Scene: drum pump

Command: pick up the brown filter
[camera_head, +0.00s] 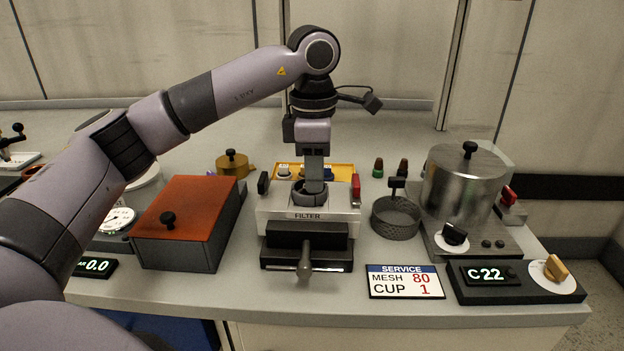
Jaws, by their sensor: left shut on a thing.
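My left gripper (313,185) points straight down into the round opening of the housing marked FILTER (308,215). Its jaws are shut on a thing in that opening. The fingertips and most of the held thing are hidden, so I cannot tell its colour. A brass-brown round piece with a black knob (232,163) stands behind the red-topped box, apart from the gripper. A grey mesh basket with a dark-knobbed handle (395,218) stands right of the housing. I cannot tell for sure which piece is the brown filter. My right gripper is not in view.
A red-topped box (185,210) stands close left of the housing. A steel pot (465,185) stands at the right. A SERVICE card (405,282) reads MESH 80, CUP 1. A yellow tray (342,170) lies behind the housing. The counter behind is mostly clear.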

